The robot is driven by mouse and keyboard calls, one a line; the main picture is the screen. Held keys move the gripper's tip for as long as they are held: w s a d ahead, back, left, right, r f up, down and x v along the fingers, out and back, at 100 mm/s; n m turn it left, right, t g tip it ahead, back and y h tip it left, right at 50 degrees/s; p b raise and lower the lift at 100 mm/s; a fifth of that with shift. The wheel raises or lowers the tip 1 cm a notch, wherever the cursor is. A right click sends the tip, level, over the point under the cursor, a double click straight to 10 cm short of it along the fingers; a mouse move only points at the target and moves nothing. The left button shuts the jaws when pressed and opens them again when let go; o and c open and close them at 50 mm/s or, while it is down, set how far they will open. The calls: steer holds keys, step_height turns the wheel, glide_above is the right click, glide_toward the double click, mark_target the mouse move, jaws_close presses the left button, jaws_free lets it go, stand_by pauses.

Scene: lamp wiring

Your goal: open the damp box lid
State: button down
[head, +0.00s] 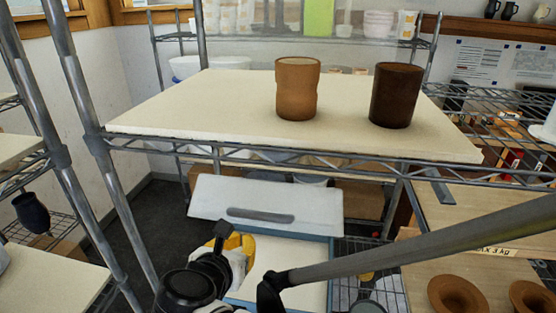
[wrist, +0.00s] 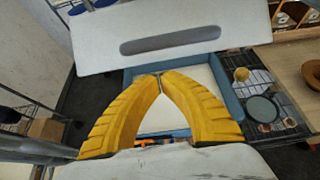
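The damp box (head: 330,273) is a blue-rimmed box with a pale inside, below the shelf; it also shows in the wrist view (wrist: 228,95). Its whitish lid (head: 315,205) stands raised and tilted at the back, so the box's inside shows. The lid (wrist: 105,50) carries a long grey handle (head: 260,215), seen in the wrist view (wrist: 170,40) just beyond my fingertips. My gripper (wrist: 160,76) has yellow fingers whose tips meet, with nothing visible between them. In the head view my gripper (head: 243,240) is over the box's left part, in front of the lid, partly hidden by my arm.
A pale shelf board (head: 220,105) above the box holds a light brown cup (head: 297,90) and a dark brown cup (head: 396,95). Metal shelf posts (head: 75,90) stand at left. A wooden table (head: 450,210) with brown bowls (head: 458,296) is at right.

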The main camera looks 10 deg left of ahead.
mark_target(248, 202)
steer(key=w, duration=0.1)
steer(key=w+r, duration=0.1)
steer(key=w, duration=0.1)
steer(key=shift+d, duration=0.15)
steer(key=shift+r, duration=0.1)
steer(key=w+r+p, duration=0.2)
steer(key=w+r, duration=0.2)
steer(key=shift+d+p, duration=0.15)
steer(key=shift+p, duration=0.15)
steer(key=shift+s, duration=0.1)
